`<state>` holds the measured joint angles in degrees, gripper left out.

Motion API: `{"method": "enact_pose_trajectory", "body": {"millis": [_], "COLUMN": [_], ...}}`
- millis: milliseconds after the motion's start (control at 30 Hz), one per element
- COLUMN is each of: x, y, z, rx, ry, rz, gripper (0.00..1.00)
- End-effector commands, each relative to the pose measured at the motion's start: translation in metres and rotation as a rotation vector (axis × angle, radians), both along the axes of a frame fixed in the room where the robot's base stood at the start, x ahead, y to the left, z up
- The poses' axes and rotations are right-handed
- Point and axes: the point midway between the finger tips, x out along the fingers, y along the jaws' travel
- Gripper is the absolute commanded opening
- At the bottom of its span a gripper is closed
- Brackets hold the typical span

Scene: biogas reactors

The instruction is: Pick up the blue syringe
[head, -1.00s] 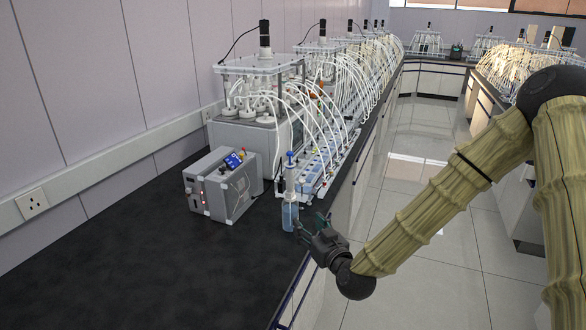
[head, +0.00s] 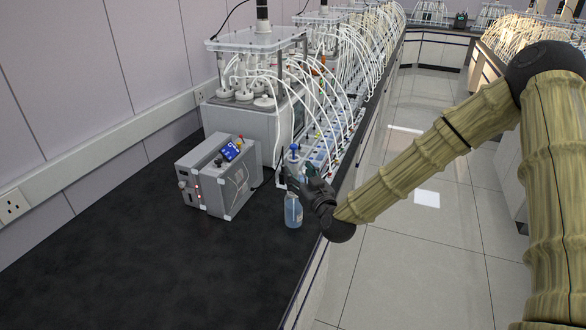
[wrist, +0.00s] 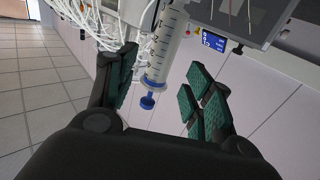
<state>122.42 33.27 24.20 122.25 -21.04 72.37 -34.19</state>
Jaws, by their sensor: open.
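The blue syringe (wrist: 170,45) has a clear graduated barrel with a blue collar and blue plunger end. In the wrist view it appears tilted between the spread fingers of my gripper (wrist: 164,72), with visible gaps on both sides. In the head view its blue top (head: 294,149) shows above my gripper (head: 290,178), and my gripper hides most of its middle. My gripper is open, with nothing held.
A grey control box (head: 215,180) with a small blue screen stands just left. The black bench top (head: 150,270) is clear in front.

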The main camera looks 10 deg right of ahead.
Motion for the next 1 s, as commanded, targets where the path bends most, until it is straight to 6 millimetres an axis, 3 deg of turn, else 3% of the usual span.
{"method": "enact_pose_trajectory", "body": {"millis": [167, 533, 867, 900, 1000], "x": [0.009, 0.048, 0.054, 0.054, 0.054], "y": [0.002, 0.007, 0.009, 0.009, 0.009], "z": [0.004, 0.009, 0.007, 0.007, 0.008], "rx": [0.001, 0.0, 0.001, 0.001, 0.0], "ry": [0.0, 0.0, 0.0, 0.0, 0.0], "rz": [0.002, 0.003, 0.005, 0.005, 0.005], "gripper": [0.52, 0.52, 0.52, 0.5, 0.32]}}
